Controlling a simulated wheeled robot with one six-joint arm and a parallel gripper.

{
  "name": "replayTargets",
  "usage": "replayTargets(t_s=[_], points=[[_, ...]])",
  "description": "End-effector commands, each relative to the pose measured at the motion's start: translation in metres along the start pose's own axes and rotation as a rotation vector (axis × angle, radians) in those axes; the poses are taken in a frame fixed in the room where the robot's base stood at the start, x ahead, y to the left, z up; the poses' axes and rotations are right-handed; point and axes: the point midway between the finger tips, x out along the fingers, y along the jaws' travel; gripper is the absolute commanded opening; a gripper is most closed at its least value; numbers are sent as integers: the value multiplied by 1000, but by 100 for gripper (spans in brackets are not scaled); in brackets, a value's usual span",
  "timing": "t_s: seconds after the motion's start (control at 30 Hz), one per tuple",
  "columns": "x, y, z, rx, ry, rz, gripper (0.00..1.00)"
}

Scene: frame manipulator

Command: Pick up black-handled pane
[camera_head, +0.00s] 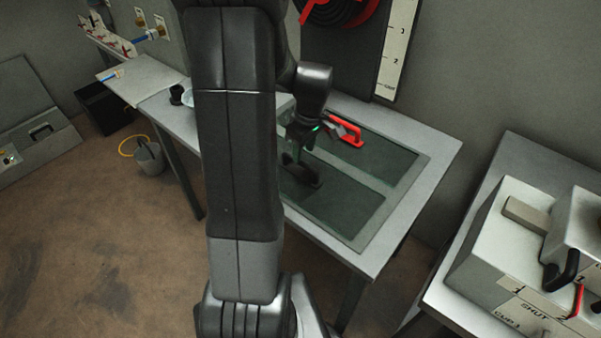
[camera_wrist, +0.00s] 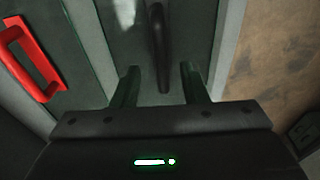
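The black-handled pane (camera_head: 338,205) is a dark glass sheet lying flat on the nearer side of the grey table. Its black handle (camera_head: 302,171) stands on the glass near the left part that shows; my arm hides the rest. In the wrist view the black handle (camera_wrist: 158,45) runs away from my gripper, its near end between the two fingers in the picture. My gripper (camera_wrist: 160,80) is open, with clear gaps on both sides of the handle. It appears above the pane; I cannot tell the exact height.
A second pane with a red handle (camera_head: 347,130) lies behind, towards the wall; the red handle also shows in the wrist view (camera_wrist: 28,62). A white box (camera_head: 500,240) stands on a bench at right. A bucket (camera_head: 149,157) is on the floor at left.

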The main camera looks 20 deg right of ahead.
Motion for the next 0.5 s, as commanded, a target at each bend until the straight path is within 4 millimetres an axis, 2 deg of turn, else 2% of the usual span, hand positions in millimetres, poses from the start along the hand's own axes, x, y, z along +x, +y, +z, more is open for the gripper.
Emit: replayTargets(t_s=[0.27, 0.5], points=[[20, -1, -3, -1, -2, -3, 40], [51, -2, -6, -1, -3, -3, 40]])
